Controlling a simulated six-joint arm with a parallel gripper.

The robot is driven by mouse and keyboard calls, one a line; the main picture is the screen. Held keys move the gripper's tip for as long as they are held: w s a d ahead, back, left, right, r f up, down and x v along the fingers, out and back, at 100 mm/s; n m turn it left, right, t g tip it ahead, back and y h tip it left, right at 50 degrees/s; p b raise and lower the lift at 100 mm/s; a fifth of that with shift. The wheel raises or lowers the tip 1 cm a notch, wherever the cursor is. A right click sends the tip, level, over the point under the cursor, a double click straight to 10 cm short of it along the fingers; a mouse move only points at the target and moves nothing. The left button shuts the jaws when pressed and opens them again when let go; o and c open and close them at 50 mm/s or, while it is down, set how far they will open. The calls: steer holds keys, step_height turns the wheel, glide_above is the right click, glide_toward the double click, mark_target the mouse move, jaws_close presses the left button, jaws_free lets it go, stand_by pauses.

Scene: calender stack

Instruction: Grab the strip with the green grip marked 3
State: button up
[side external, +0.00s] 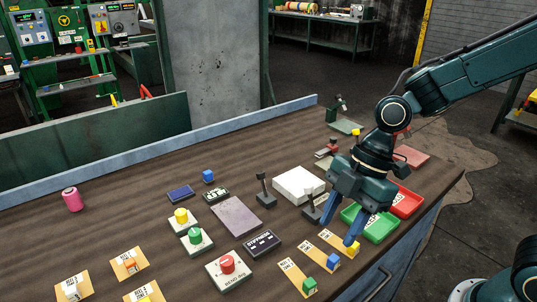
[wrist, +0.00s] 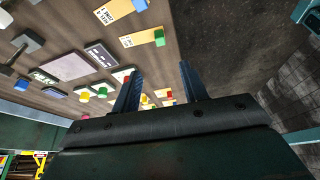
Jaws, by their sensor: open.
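The strip with the green grip (side external: 309,286) lies flat near the table's front edge, closest of a row of three strips to the side camera. It also shows in the wrist view, its green grip (wrist: 159,37) at the right end of an orange and white strip. Its printed mark is too small to read. My gripper (side external: 340,228) is open and empty, pointing down above the row, nearer the blue and yellow grips than the green one. In the wrist view, the green grip appears beyond the gap between my fingertips (wrist: 161,68).
Beside it lie strips with a blue grip (side external: 333,261) and a yellow grip (side external: 355,248). A green tray (side external: 378,232) and a red tray (side external: 406,203) stand to the right. A black panel (side external: 262,243), a red button (side external: 228,264) and levers stand left of the strips.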

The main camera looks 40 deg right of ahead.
steer(key=shift+f, duration=0.1)
glide_above(309, 282)
steer(key=d, duration=0.3)
steer(key=shift+s+a+f, duration=0.1)
steer(key=shift+a+f, duration=0.05)
steer(key=shift+f, duration=1.8)
steer(key=shift+a+f, duration=0.1)
steer(key=shift+f, duration=1.85)
steer(key=shift+a+f, duration=0.1)
steer(key=shift+f, duration=0.05)
steer(key=shift+x, duration=2.45)
jaws_close()
